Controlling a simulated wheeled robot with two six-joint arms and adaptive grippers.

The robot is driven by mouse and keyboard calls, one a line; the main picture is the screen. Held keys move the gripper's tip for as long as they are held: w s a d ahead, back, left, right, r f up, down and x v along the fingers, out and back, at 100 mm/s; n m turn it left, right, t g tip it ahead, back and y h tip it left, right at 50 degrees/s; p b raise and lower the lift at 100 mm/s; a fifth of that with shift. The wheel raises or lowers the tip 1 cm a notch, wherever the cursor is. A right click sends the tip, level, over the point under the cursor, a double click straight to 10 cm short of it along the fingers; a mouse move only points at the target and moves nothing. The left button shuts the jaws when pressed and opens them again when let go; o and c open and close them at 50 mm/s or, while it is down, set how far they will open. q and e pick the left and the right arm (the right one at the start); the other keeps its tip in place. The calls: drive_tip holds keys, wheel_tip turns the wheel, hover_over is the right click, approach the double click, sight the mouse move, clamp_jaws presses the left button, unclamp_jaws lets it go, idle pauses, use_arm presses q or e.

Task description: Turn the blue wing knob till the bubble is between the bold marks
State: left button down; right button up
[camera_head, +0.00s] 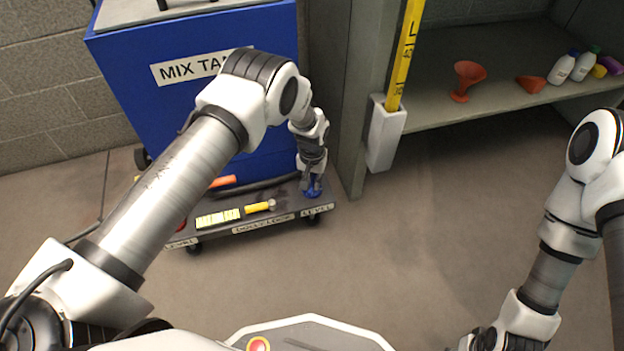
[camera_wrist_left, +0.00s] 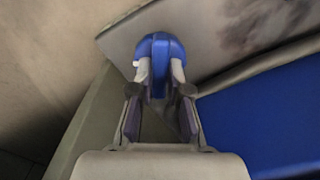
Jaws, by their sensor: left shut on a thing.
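The blue wing knob (camera_head: 314,192) sits at the right front corner of the grey dolly (camera_head: 285,216), by a LEVEL label. It also shows in the left wrist view (camera_wrist_left: 160,48). My left gripper (camera_head: 311,178) reaches down onto it. Its two fingers are shut on the knob's wing, one on each side, as the left wrist view shows (camera_wrist_left: 160,72). A yellow-green strip with dark marks (camera_head: 218,217) lies on the dolly's front; it is too small to make out a bubble. My right arm is at the right, and its fingers are not in view.
The blue MIX TANK (camera_head: 115,85) stands on the dolly. A yellow-handled tool (camera_head: 259,207) and an orange item (camera_head: 222,181) lie there. A grey post with a yellow gauge (camera_head: 405,55) and a shelf with red funnels (camera_head: 467,78) stand right. Front floor is clear.

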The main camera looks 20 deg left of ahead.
sight(312, 183)
use_arm(q)
drive_tip(key=n, duration=0.5)
drive_tip(key=shift+n, duration=0.4)
idle(0.3)
drive_tip(key=c, duration=1.1)
unclamp_jaws()
drive_tip(key=shift+f, duration=0.1)
wheel_tip(312, 183, up, 12)
drive_tip(key=shift+r, duration=0.1)
